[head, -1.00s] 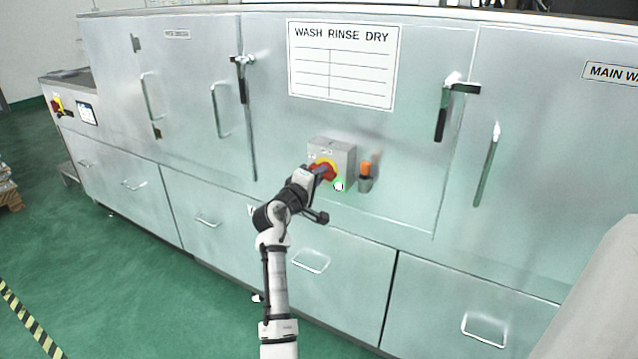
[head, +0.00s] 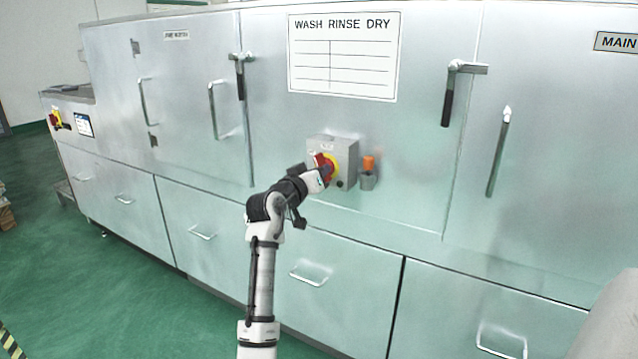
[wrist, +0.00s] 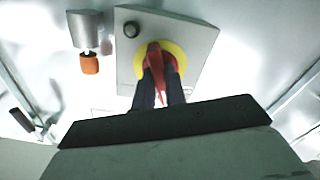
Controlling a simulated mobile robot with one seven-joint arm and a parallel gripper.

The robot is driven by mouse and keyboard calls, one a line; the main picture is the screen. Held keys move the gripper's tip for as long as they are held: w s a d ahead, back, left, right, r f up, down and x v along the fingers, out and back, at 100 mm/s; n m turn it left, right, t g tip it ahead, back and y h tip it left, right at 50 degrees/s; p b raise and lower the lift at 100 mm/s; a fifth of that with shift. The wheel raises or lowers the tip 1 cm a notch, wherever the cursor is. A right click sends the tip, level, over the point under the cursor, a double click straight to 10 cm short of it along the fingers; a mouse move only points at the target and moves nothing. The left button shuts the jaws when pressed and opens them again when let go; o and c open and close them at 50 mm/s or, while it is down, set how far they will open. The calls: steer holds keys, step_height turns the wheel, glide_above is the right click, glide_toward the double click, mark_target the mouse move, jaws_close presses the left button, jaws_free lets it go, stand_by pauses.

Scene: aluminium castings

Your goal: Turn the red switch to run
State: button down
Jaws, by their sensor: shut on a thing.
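The red switch (head: 327,163) is a rotary handle on a yellow disc, on the front of a grey box fixed to the steel machine. In the wrist view the red switch (wrist: 156,66) points nearly along the gripper, with its yellow disc (wrist: 176,54) behind it. My gripper (wrist: 160,88) has its two dark fingers on either side of the red handle and is shut on it. In the head view my gripper (head: 318,176) reaches the switch from the lower left and hides part of it. The switch's position markings are too small to read.
An orange-tipped fitting in a grey holder (head: 368,178) is just right of the grey box (head: 347,150). A black round knob (wrist: 131,29) is on the box face. Door handles (head: 450,95) stick out above right. Green floor is open at left.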

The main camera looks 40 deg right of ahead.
steer(key=m+b, duration=0.3)
steer(key=m, duration=0.1)
steer(key=shift+f+m, duration=0.1)
steer(key=shift+m, duration=0.3)
stand_by(0.4)
steer(key=c, duration=1.4)
jaws_free()
steer(key=shift+c, duration=0.2)
steer(key=b+v, duration=0.1)
steer(key=v, duration=1.3)
steer(key=shift+b, duration=0.3)
steer(key=shift+w, duration=0.1)
